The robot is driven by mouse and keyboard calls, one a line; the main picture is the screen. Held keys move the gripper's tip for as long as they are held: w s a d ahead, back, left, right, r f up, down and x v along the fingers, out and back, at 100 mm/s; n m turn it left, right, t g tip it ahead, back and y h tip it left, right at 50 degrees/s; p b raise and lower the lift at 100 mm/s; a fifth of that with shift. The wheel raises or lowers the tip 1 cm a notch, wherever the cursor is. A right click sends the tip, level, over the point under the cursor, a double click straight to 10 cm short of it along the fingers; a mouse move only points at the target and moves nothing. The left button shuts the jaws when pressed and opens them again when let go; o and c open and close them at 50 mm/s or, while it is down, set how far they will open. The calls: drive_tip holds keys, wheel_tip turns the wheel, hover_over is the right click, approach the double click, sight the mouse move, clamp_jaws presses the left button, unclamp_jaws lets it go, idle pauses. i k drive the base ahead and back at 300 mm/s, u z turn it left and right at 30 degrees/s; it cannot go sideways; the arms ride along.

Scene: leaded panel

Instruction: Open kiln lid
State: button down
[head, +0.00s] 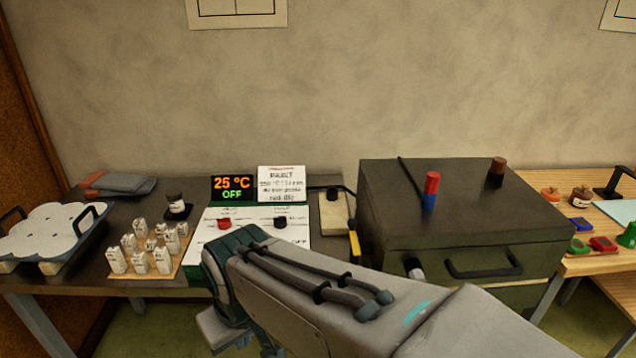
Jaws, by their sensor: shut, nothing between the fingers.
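The kiln is a dark olive box (535,225) at right of centre in the head view. Its lid (465,195) looks shut and lies level. A black bar handle (485,265) is on the front face. A red and blue cylinder (431,190) and a brown peg-like piece (497,172) stand on the lid. My grey arm crosses the lower middle, in front of the kiln's lower left part, and bends down at a teal joint left of the kiln. My gripper's fingers cannot be made out; they are hidden or out of frame.
A control panel (295,232) stands left of the kiln, with a display (232,188) reading 25 °C OFF and a written card (282,184). White tagged pieces (140,262) and a handled tray (88,232) are further left. A wooden table (590,262) with small coloured items is at right.

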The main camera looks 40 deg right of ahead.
sight(480, 225)
drive_tip(key=z, duration=2.6)
drive_tip(key=k, duration=0.5)
drive_tip(key=u, duration=1.2)
drive_tip(key=i, duration=0.75)
drive_tip(key=z, duration=1.65)
